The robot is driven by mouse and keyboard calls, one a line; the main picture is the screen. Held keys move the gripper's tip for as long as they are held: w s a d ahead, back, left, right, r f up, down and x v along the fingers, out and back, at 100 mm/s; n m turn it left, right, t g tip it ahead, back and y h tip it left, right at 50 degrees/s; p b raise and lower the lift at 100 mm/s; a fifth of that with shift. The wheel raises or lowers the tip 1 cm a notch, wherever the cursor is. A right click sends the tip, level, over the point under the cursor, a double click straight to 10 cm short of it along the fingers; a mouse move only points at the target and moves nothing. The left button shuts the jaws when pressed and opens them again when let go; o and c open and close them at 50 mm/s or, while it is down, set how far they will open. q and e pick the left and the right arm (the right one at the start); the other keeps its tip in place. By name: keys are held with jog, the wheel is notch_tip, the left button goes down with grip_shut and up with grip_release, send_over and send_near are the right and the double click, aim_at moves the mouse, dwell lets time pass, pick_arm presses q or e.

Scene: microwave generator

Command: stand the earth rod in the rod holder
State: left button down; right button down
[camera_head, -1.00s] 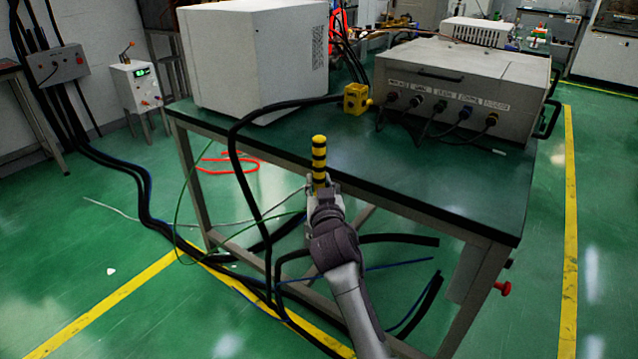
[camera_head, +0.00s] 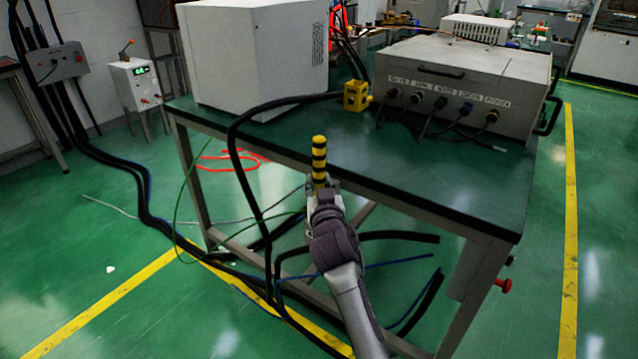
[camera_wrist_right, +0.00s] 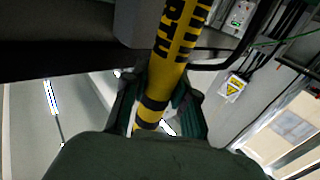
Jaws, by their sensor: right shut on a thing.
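The earth rod (camera_head: 319,160) is banded yellow and black and stands about upright in my right gripper (camera_head: 322,190), which is shut on it. The gripper is in front of the table's near edge, and the rod's upper part rises above it. In the right wrist view the rod (camera_wrist_right: 176,50), with dark lettering, runs up between the fingers (camera_wrist_right: 160,105). A yellow block with openings, which looks like the rod holder (camera_head: 356,97), stands on the table beyond the rod and to its right, apart from it. My left gripper is out of view.
The green-topped table (camera_head: 440,180) carries a white cabinet (camera_head: 250,60) at the left and a grey box with cabled sockets (camera_head: 460,85) at the right. A black cable (camera_head: 236,140) arches over the front edge. The front right tabletop is clear.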

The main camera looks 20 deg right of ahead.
jog(key=c, duration=0.8)
grip_release()
jog(key=shift+c, duration=0.2)
jog(key=shift+s, duration=0.3)
jog(key=s+a, duration=0.1)
jog(key=s, duration=0.5)
jog(key=shift+s+a, duration=0.15)
jog(key=shift+s, duration=0.25)
